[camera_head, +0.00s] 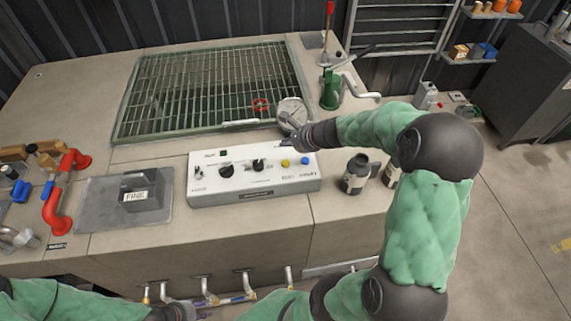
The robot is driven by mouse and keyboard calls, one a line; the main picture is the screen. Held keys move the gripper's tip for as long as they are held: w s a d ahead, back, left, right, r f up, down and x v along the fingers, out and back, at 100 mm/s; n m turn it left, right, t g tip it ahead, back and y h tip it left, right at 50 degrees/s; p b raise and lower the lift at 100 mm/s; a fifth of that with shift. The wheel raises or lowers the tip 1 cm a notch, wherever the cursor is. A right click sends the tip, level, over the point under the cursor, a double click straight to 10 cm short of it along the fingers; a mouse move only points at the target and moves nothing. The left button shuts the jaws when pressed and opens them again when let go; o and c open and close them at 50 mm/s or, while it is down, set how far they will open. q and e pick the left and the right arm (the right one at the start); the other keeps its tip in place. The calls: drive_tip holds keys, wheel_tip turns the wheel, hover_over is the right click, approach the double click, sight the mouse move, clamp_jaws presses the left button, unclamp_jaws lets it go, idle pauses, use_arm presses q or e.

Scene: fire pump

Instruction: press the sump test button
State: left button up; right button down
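A white control panel (236,183) sits on the grey counter. It carries black knobs (226,170), a small green indicator (223,153), a yellow button (285,162) and a blue button (305,160). The labels are too small to read, so I cannot tell which button is the sump test. My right gripper (288,142) is just above the panel's far right edge in the picture, close to both buttons; I cannot tell whether it touches anything. Its fingers are too small and dark to judge. My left gripper (200,313) is low at the bottom edge, in front of the counter, its fingers unclear.
A green grating (200,85) covers a pit behind the panel, with a round gauge-like disc (292,112) at its corner. Dark bottles (356,173) stand right of the panel. A grey plate with a block (140,195) and a red pipe (55,207) lie left. Metal handles (205,290) line the front.

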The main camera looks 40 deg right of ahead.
drive_tip(key=b, duration=0.5)
hover_over(287, 164)
wheel_tip(287, 164, down, 6)
drive_tip(key=shift+r, duration=0.1)
drive_tip(key=shift+f+b, duration=0.4)
drive_tip(key=shift+f, duration=0.25)
drive_tip(key=shift+f, duration=0.1)
idle(0.5)
drive_tip(key=shift+f+b, duration=0.25)
drive_tip(key=shift+b, duration=0.2)
drive_tip(key=shift+f+b, duration=0.5)
drive_tip(key=shift+b, duration=0.05)
idle(0.6)
idle(0.4)
drive_tip(key=shift+r+p, duration=0.8)
drive_tip(key=shift+r, duration=0.1)
